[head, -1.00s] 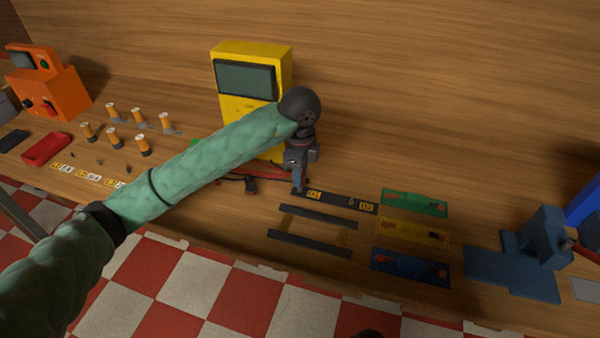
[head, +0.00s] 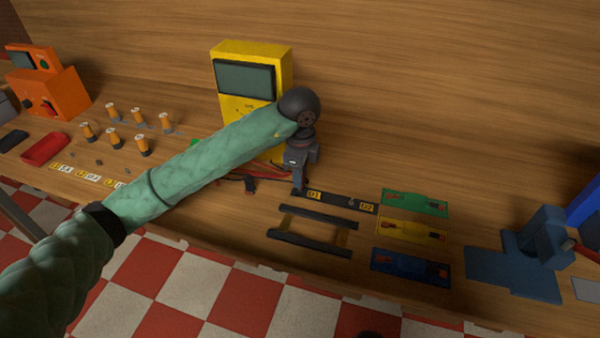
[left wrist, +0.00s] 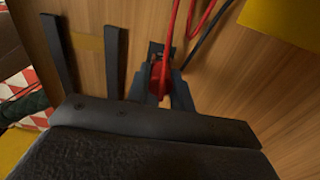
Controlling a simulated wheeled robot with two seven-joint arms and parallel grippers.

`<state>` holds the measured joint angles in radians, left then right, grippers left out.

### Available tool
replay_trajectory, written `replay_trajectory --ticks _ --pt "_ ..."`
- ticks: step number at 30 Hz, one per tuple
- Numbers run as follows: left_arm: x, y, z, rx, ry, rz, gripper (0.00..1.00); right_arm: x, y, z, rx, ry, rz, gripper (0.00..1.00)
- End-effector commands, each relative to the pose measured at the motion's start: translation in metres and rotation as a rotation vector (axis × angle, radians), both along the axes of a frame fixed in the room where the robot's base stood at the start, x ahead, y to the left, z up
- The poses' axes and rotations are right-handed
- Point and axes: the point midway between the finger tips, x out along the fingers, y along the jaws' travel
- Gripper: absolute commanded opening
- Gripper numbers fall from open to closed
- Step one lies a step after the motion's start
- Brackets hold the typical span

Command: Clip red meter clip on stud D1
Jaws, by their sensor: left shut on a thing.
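My left gripper (head: 298,190) is at the left end of the black strip (head: 338,200), beside its D1 label (head: 314,195). In the left wrist view the gripper's fingers (left wrist: 168,92) are shut on the red meter clip (left wrist: 160,76), and a red lead runs up from it. The clip lies over the end of a dark strip (left wrist: 156,48). Stud D1 itself is hidden by the clip and gripper, so I cannot tell whether the clip is on it. The D2 label (head: 366,206) shows at the strip's right end. My right gripper is not in view.
The yellow meter (head: 250,75) stands behind my left arm. A black clip (head: 250,185) lies on the bench to the left of the gripper. Two dark rails (head: 315,217), coloured plates (head: 415,203) and a blue fixture (head: 540,240) are to the front and right.

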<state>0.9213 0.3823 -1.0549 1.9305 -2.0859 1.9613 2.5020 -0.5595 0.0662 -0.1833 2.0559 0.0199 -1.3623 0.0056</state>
Motion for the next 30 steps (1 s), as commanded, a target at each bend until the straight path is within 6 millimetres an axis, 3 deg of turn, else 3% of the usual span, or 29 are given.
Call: replay_trajectory --ticks 28,29,30 --pt "0.000 0.000 -0.020 0.000 0.000 0.000 0.01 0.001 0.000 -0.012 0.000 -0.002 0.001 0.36" --pt "0.000 0.000 -0.020 0.000 0.000 0.000 0.25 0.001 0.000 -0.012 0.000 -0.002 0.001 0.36" --pt "0.000 0.000 -0.019 0.000 0.000 0.000 0.33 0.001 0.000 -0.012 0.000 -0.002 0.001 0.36"
